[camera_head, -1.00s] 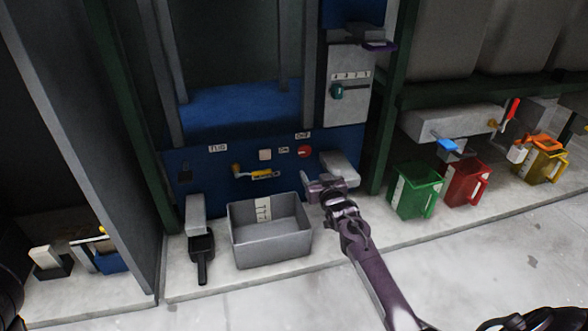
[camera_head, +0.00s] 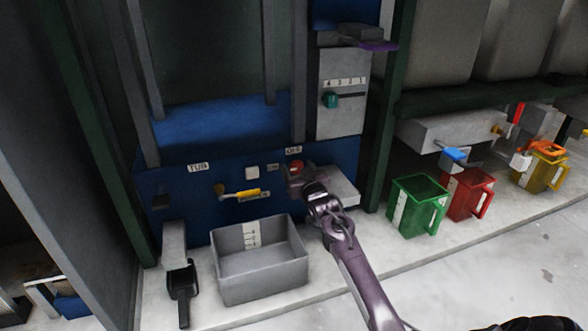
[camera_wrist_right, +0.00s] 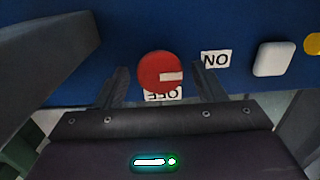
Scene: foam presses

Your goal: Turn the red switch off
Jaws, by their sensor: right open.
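The red switch (camera_head: 297,168) is a round knob on the blue front panel of the press, partly hidden by my right gripper in the head view. In the right wrist view the red switch (camera_wrist_right: 153,68) shows a white mark that points right, toward the ON label (camera_wrist_right: 216,60). The OFF label (camera_wrist_right: 163,94) lies just below the knob there, upside down. My right gripper (camera_head: 302,180) is at the panel in front of the knob. In the wrist view its open fingers (camera_wrist_right: 163,86) stand on either side of the knob, apart from it. My left gripper is out of view.
A white button (camera_head: 252,172) and a yellow handle (camera_head: 247,194) are left of the switch. A grey bin (camera_head: 262,276) stands below. A pale block (camera_head: 343,188) is close on the right. A green jug (camera_head: 418,205) and a red jug (camera_head: 468,194) stand farther right.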

